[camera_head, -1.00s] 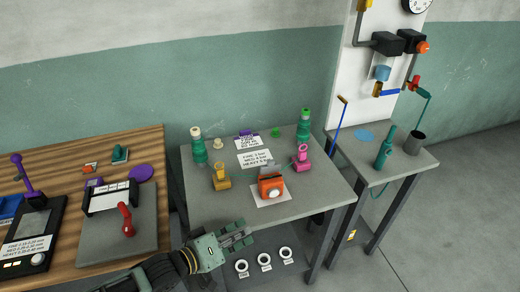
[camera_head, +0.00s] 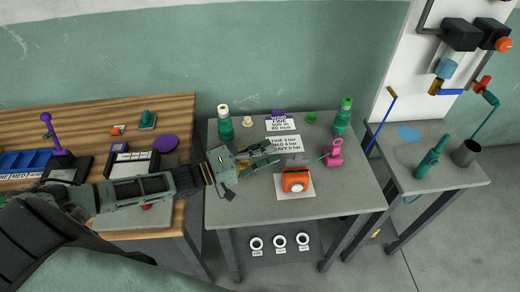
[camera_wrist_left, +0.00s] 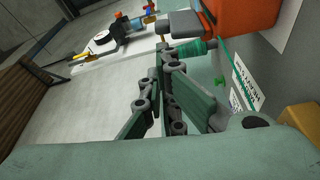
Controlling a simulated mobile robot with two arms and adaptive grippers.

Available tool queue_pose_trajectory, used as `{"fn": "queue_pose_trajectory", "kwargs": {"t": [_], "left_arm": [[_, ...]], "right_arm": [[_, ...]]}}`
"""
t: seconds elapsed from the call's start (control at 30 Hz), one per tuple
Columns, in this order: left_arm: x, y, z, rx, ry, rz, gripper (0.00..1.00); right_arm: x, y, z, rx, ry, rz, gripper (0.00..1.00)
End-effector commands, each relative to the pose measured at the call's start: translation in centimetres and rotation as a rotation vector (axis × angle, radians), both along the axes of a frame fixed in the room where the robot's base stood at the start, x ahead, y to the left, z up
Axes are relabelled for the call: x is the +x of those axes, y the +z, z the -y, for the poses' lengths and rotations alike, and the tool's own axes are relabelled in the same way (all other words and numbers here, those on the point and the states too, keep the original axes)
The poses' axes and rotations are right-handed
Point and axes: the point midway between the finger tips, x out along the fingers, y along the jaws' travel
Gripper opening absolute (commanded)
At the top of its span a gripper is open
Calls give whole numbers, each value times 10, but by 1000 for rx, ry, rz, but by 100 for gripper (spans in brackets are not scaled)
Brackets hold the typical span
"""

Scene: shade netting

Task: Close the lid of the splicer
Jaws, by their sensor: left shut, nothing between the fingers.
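The orange splicer (camera_head: 295,182) sits on a white sheet on the grey middle table. A grey flap, apparently its lid (camera_head: 296,159), stands up at its back edge. In the left wrist view the splicer's orange body (camera_wrist_left: 240,15) is at the top right, with the grey lid (camera_wrist_left: 180,23) sticking out from it. My left gripper (camera_head: 276,154) is shut and empty, just left of the lid; I cannot tell whether it touches it. Its fingers (camera_wrist_left: 165,80) also show in the left wrist view. My right gripper is not in view.
A pink clamp (camera_head: 334,153) stands right of the splicer, with a thin green line between them. Green spools (camera_head: 225,125) stand at the back corners. A yellow part (camera_wrist_left: 302,117) is close to my left gripper. The table's front is clear.

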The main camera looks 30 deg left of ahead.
Motion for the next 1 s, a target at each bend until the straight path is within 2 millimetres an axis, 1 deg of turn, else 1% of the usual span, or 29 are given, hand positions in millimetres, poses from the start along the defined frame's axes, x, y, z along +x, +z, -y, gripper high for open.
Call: {"fn": "queue_pose_trajectory", "kwargs": {"t": [0.03, 0.1, 0.2, 0.33, 0.53, 1.0], "left_arm": [[9, 5, 7, -4, 0, 3, 0], [19, 5, 15, -3, 0, 3, 0], [30, 6, 24, -2, 1, 3, 0], [39, 4, 31, 1, 0, 1, 0], [43, 3, 34, 1, 0, 0, 0], [41, 3, 35, 15, 0, 22, 0]], "right_arm": [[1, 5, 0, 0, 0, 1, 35], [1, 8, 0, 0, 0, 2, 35], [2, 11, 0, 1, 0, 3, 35], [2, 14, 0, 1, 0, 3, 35], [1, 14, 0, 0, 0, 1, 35], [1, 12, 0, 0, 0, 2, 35]]}}
